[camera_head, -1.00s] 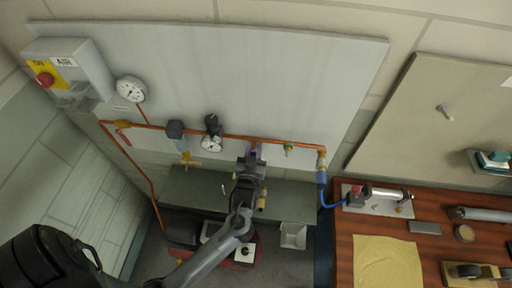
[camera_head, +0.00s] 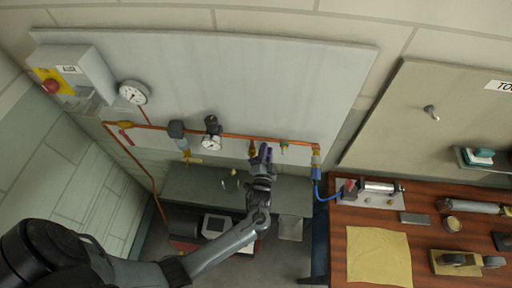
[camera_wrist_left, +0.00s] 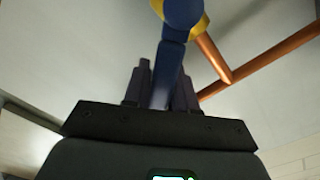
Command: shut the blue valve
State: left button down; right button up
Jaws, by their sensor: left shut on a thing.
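The blue valve's brass body (camera_head: 252,149) sits on the copper pipe; in the wrist view its yellow body (camera_wrist_left: 204,28) shows at the top. Its long blue lever (camera_wrist_left: 170,68) runs down from a round blue hub between the fingers of my left gripper (camera_wrist_left: 160,88). My left gripper is shut on the lever. In the head view this gripper (camera_head: 264,154) is just below the pipe, right of the valve body, and hides most of the lever. My right gripper is not in view.
The copper pipe (camera_head: 232,136) crosses the pale wall panel (camera_head: 260,70). A regulator with a gauge (camera_head: 211,142) is left of the valve, and a small green-topped fitting (camera_head: 283,148) is close on its right.

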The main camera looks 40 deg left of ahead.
pick_arm(q)
jog(key=shift+w+d+f+m, duration=0.15)
jog(key=shift+f+m, duration=0.1)
jog(key=shift+m, duration=0.25)
jog(key=shift+w+d+f+m, duration=0.1)
jog(key=shift+f+m, duration=0.1)
jog(key=shift+m, duration=0.3)
jog(key=shift+w+d+f+m, duration=0.1)
jog(key=shift+d+f+m, duration=0.1)
jog(key=shift+f+m, duration=0.8)
jog(key=m, duration=0.1)
jog(key=f+m, duration=0.1)
jog(key=m, duration=0.1)
jog(key=shift+d+f+m, duration=0.1)
jog(key=shift+f+m, duration=0.1)
jog(key=shift+m, duration=0.1)
jog(key=shift+f, duration=0.1)
jog(key=c, duration=1)
grip_release()
